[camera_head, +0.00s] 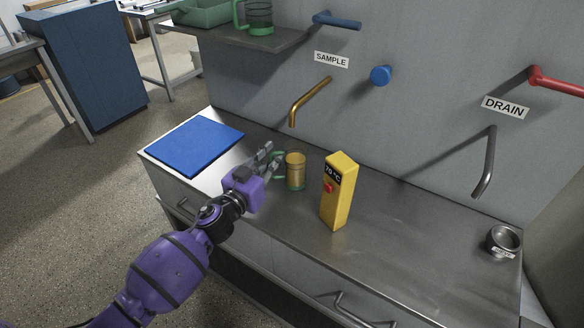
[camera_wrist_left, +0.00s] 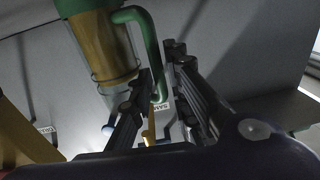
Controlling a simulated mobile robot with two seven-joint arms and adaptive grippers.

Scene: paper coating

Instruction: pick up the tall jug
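A clear jug with amber contents and a green handle (camera_head: 295,171) stands upright on the steel counter, left of the yellow device. In the left wrist view the jug (camera_wrist_left: 105,48) is at the upper left, and its green handle (camera_wrist_left: 152,50) reaches down between my finger tips. My left gripper (camera_head: 271,158) is open beside the jug on its handle side; in the wrist view its fingers (camera_wrist_left: 160,78) stand apart on either side of the handle. I cannot tell whether they touch it. Another clear jug with a green handle (camera_head: 259,17) stands on the shelf. My right gripper is out of view.
A yellow device reading 70 °C (camera_head: 341,192) stands close right of the jug. A blue mat (camera_head: 195,145) lies left. A brass spout (camera_head: 309,100) hangs from the wall behind. A small metal cup (camera_head: 503,241) is far right. The counter (camera_head: 420,230) between is clear.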

